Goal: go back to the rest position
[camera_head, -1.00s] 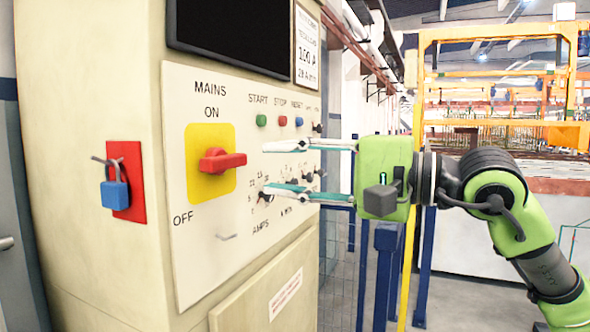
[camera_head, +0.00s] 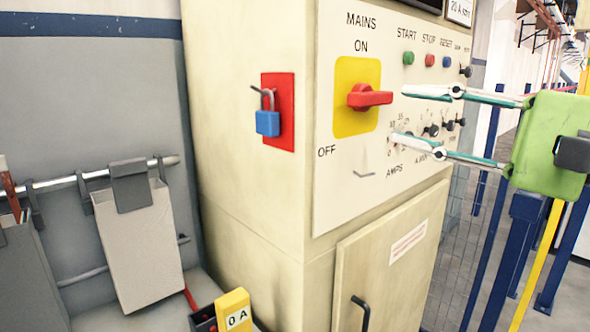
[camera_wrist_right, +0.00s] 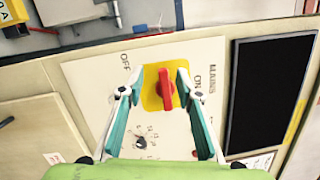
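My right gripper (camera_head: 412,121) is open and empty in front of the control panel (camera_head: 340,210), to the right of the red mains switch (camera_head: 369,97) in the head view. The switch sits on a yellow plate (camera_head: 346,124) and its handle lies level. In the right wrist view the open fingers (camera_wrist_right: 160,88) frame the red switch (camera_wrist_right: 165,90), with a gap on both sides. No contact shows. My left gripper is not in view.
A blue padlock (camera_head: 267,123) hangs on a red plate (camera_head: 284,139) on the cabinet's side. Grey bins (camera_head: 139,245) hang on a rail at left. A yellow-and-black box (camera_head: 234,308) is low in front. Blue posts (camera_head: 523,245) stand at right.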

